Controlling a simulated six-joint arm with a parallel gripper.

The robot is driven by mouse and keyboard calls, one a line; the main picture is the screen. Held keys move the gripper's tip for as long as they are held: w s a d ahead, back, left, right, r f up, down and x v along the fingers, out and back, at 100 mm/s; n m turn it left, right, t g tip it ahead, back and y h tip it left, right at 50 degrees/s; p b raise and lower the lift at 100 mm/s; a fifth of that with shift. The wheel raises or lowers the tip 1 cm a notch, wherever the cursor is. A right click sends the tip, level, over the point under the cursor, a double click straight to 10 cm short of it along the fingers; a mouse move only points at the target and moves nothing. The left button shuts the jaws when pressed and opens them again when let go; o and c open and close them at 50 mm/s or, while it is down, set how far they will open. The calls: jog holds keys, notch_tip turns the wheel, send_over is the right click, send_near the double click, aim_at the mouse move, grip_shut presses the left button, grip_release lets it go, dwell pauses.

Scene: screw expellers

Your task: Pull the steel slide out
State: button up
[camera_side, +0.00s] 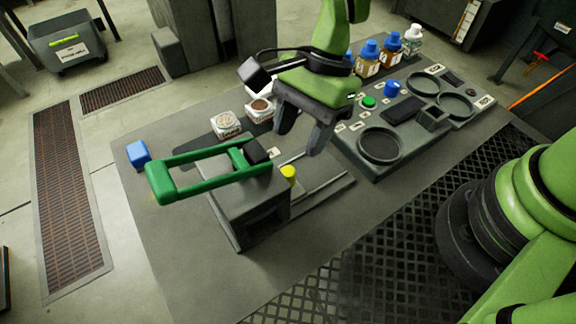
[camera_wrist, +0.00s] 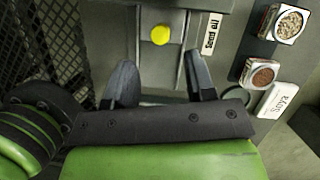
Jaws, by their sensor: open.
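A grey press body (camera_side: 250,208) with a large green handle (camera_side: 165,185) stands on the table. Two thin steel rails (camera_side: 325,186) run out from its right side. A round yellow knob or cap (camera_side: 288,172) sits at that side; in the wrist view it (camera_wrist: 160,35) lies on a grey steel part between the rails. I take this part for the slide, but its outline is unclear. My gripper (camera_side: 300,138) is open and empty, above and right of the yellow knob. In the wrist view its fingertips (camera_wrist: 160,68) lie either side of the knob's line, apart from it.
Small square dishes (camera_side: 225,123) of seeds stand behind the press, and a blue block (camera_side: 138,154) lies left. A grey station with round recesses (camera_side: 380,146) and several bottles (camera_side: 368,58) stands right and behind. The table's front area (camera_side: 200,270) is bare.

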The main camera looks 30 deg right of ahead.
aim_at(288, 170)
jog(key=x, duration=0.7)
jog(key=shift+f, duration=0.2)
